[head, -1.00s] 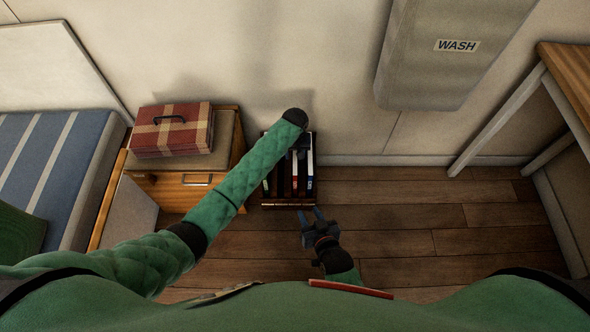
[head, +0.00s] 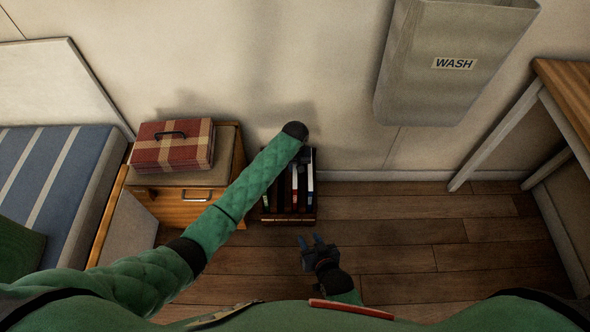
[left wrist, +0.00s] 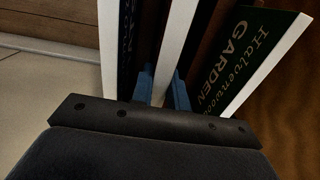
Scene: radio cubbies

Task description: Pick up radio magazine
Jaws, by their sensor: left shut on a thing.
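My left gripper (left wrist: 163,90) has its blue fingers on both sides of a thin white-edged magazine (left wrist: 180,40) in the left wrist view and is shut on it. No title shows on it, so I cannot tell if it is the radio magazine. In the head view my left arm reaches over the wooden rack (head: 289,218), and its gripper is mostly hidden at the rack's upper right. Several upright magazines show there, one white with a red end (head: 295,190). My right gripper (head: 311,241) is open and empty, in front of the rack.
A dark green Garden book (left wrist: 235,60) stands close right of the held magazine. A wooden cabinet (head: 170,208) with a red case (head: 172,146) stands left of the rack. A WASH bag (head: 440,95) hangs on the wall. The floor right of the rack is clear.

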